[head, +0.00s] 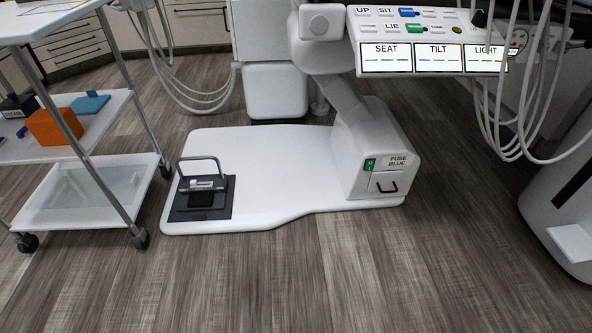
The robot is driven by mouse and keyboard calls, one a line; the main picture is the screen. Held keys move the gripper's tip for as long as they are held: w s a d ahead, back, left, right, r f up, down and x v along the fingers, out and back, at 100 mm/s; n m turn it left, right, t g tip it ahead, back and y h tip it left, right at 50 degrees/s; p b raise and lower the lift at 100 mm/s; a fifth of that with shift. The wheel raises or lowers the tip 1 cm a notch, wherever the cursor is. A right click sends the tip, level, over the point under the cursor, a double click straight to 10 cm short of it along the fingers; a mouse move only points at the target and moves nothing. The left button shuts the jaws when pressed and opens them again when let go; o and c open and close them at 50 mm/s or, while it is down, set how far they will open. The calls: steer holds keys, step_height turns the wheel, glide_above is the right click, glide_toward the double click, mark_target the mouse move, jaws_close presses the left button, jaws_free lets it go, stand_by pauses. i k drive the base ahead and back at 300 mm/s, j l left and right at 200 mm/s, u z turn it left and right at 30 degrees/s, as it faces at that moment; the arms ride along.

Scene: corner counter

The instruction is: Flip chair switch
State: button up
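A small green rocker switch (370,164) sits on the front of the white box (385,140) at the right end of the chair's base plate. Whether it is on or off is too small to tell. Beside it is a label (397,162) reading "FUSE BLUE", with a dark curved handle (384,187) on a panel below. A control panel (410,40) with UP, SIT and LIE labels, a blue and a green control, and SEAT, TILT and LIGHT displays hangs above. My gripper is not in view.
A foot pedal (203,195) with a metal loop stands on the left of the white base plate (270,170). A wheeled cart (85,200) with an orange box (54,127) stands at left. Hoses (495,120) hang at right. The wooden floor in front is clear.

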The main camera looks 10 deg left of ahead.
mark_target(369, 164)
steer(key=i+j+z, duration=0.15)
steer(key=i+j, duration=0.2)
steer(key=i, duration=0.2)
steer(key=i+j+z, duration=0.1)
steer(key=i+j, duration=0.3)
steer(key=i, duration=0.1)
